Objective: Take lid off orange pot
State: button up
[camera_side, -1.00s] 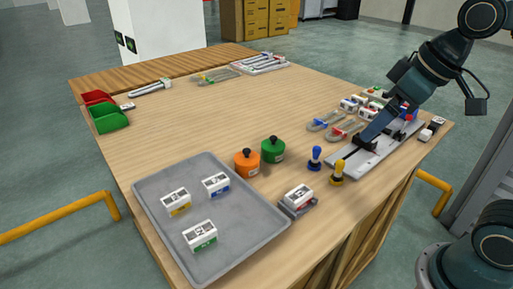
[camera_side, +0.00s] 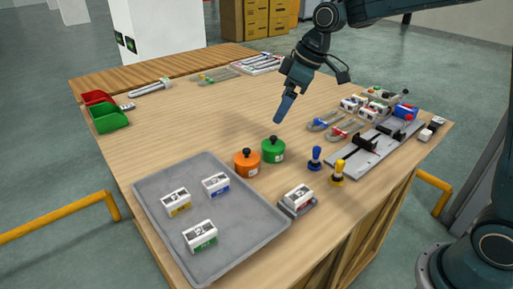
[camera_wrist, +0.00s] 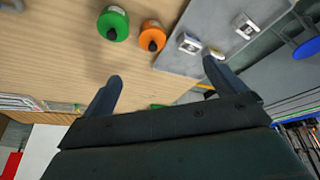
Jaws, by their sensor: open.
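The orange pot (camera_side: 246,165) stands on the table next to the grey tray, with its orange lid and dark knob on top. It also shows in the wrist view (camera_wrist: 152,38), near the top middle. A green pot (camera_side: 273,150) with a dark knob stands just right of it in the side view. My gripper (camera_side: 279,120) is in the air above the table, behind the green pot in the side view, apart from both pots. In the wrist view its two fingers (camera_wrist: 162,70) are spread wide with nothing between them.
A grey tray (camera_side: 275,232) holding several small boxes lies at the front left. Blue (camera_side: 315,158) and yellow (camera_side: 338,173) stampers stand to the right of the pots. A sealing device (camera_side: 350,163) lies further right. The table behind the pots is mostly clear.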

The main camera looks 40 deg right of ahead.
jog(key=n, duration=0.2)
send_near(247, 149)
notch_tip(247, 149, up, 3)
jog(key=d, duration=0.1)
jog(key=shift+s+d+r+y, duration=0.1)
jog(key=shift+s+y, duration=0.3)
jog(key=shift+s, duration=0.05)
jog(key=x, duration=0.8)
jog(key=shift+s+f, duration=0.1)
jog(key=shift+f, duration=0.15)
jog(key=shift+f, duration=0.1)
jog(key=shift+x, duration=2.6)
jog(key=c, duration=1.1)
